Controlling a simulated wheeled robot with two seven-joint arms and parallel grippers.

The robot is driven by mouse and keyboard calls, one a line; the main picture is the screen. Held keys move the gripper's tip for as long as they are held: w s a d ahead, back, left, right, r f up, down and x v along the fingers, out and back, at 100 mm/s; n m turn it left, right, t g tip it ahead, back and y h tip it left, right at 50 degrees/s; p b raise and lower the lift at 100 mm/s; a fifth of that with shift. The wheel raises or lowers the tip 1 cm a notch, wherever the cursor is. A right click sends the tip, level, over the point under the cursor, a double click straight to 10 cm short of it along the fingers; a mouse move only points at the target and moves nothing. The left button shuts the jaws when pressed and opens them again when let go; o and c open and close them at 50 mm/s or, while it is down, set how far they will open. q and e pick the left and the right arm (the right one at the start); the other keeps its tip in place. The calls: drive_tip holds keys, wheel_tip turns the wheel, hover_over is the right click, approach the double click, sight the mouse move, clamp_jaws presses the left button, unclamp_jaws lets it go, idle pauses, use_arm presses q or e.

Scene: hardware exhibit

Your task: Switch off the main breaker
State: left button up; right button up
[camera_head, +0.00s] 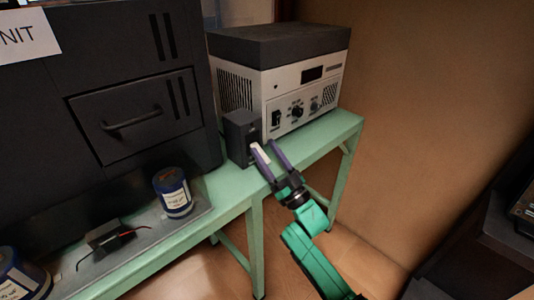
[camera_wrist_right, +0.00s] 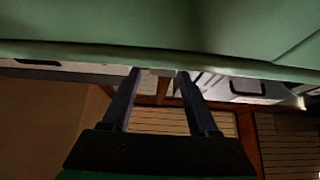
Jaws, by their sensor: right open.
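A small dark box (camera_head: 238,135) stands on the green table, in front of a cream-coloured unit. It may be the main breaker, but no label on it is readable. My right gripper (camera_head: 262,146) is open, its two fingers pointing at the front of this box. The fingers cover part of the box front, and I cannot tell whether they touch it. A pale patch shows at the left finger. In the right wrist view the open fingers (camera_wrist_right: 159,72) reach up to a green edge with nothing between them. The position of any lever is hidden. My left gripper is not in view.
The cream unit (camera_head: 291,96) has a dark top, knobs and a black switch (camera_head: 276,118). A large black cabinet (camera_head: 139,112) stands left. Floor is clear at front.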

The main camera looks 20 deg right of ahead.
drive_tip(key=b+v, duration=0.1)
drive_tip(key=v, duration=1.3)
drive_tip(key=shift+s+b, duration=0.25)
drive_tip(key=shift+b, duration=0.15)
drive_tip(key=shift+d+f, duration=0.1)
drive_tip(key=shift+f, duration=0.1)
